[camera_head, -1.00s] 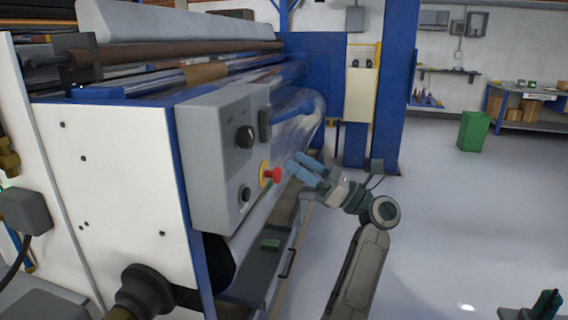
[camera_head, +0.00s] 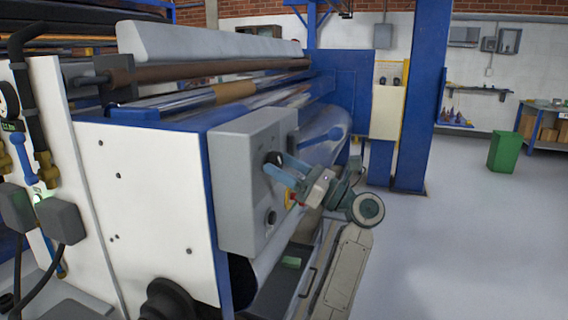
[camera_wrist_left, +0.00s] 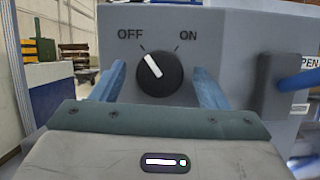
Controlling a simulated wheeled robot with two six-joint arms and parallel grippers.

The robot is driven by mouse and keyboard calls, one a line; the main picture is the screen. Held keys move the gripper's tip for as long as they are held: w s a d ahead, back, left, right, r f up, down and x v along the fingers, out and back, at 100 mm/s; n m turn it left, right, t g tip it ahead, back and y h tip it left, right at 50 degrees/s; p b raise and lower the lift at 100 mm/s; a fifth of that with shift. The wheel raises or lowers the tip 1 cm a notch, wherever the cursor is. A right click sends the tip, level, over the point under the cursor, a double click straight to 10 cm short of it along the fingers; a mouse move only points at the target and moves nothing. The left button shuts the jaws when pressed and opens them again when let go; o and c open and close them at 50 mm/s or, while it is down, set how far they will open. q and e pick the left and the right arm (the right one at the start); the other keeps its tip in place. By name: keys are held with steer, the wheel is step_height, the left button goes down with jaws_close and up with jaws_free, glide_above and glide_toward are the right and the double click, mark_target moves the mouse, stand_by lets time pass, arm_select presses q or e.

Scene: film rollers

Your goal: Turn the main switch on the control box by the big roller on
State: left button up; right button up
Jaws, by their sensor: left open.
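The grey control box (camera_head: 240,190) is fixed to the end of the big roller machine. Its main switch, a round black knob (camera_wrist_left: 160,73), sits between the printed words OFF and ON in the left wrist view. The knob's white pointer line tilts up and left, toward OFF. My left gripper (camera_head: 278,166) is open in front of the box, its two blue fingers reaching toward the knob. In the wrist view one finger appears on each side of the knob, with gaps between. Whether the fingertips reach past its face, I cannot tell. My right gripper is not in view.
A red emergency button on yellow (camera_head: 290,198) is partly hidden by my left gripper. A second black knob (camera_head: 271,217) is lower on the box. A blue lever (camera_head: 325,137) projects right of the main switch. Open floor (camera_head: 440,250) lies to the right.

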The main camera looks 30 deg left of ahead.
arm_select(q)
steer(key=c, duration=1)
